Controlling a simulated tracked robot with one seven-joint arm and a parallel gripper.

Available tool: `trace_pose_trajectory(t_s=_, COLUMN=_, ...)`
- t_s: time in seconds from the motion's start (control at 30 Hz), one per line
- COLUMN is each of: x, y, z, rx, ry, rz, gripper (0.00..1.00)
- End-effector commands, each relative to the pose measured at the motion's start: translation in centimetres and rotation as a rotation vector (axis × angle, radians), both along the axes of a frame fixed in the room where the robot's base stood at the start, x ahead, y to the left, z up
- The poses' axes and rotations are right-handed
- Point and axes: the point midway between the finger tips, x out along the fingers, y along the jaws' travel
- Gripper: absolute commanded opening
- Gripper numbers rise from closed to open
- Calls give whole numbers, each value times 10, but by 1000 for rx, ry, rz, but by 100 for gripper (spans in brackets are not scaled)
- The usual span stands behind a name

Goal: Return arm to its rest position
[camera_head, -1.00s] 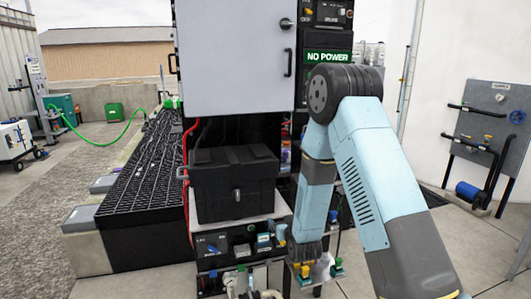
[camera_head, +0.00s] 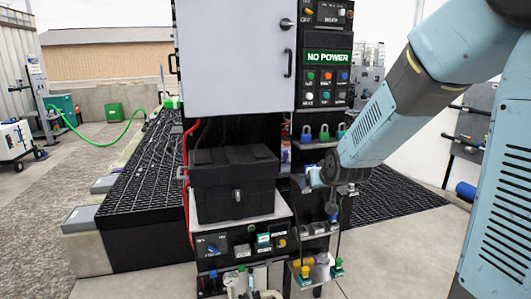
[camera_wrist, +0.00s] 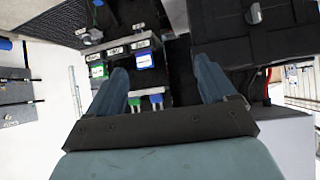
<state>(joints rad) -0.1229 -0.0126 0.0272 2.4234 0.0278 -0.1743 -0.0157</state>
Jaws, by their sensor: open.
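My gripper (camera_wrist: 165,82) shows in the wrist view with its two blue-grey fingers spread apart and nothing between them. Beyond the fingers are a shelf with coloured padlocks and a dark box. In the head view my arm comes in from the right and slants down to the left. Its wrist end is beside the right part of the cabinet, at the height of the shelves. The fingertips are hard to make out there.
A cabinet (camera_head: 235,60) with a NO POWER sign (camera_head: 325,57) stands in the centre. A black tote (camera_head: 235,190) sits below it. Padlocks (camera_head: 324,133) stand on a shelf near my wrist. Black grating (camera_head: 135,180) lies left, and open concrete is in front.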

Motion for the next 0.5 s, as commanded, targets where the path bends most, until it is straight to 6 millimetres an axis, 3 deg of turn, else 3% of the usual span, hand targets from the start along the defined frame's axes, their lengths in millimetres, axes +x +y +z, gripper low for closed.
trace_pose_trajectory(t_s=0.1, x=-26, y=-12, z=23, rx=-6, ry=39, rz=-16, gripper=84)
trace_pose_trajectory(t_s=0.5, x=-129, y=-48, z=75, rx=-24, ry=197, rz=-68, gripper=84)
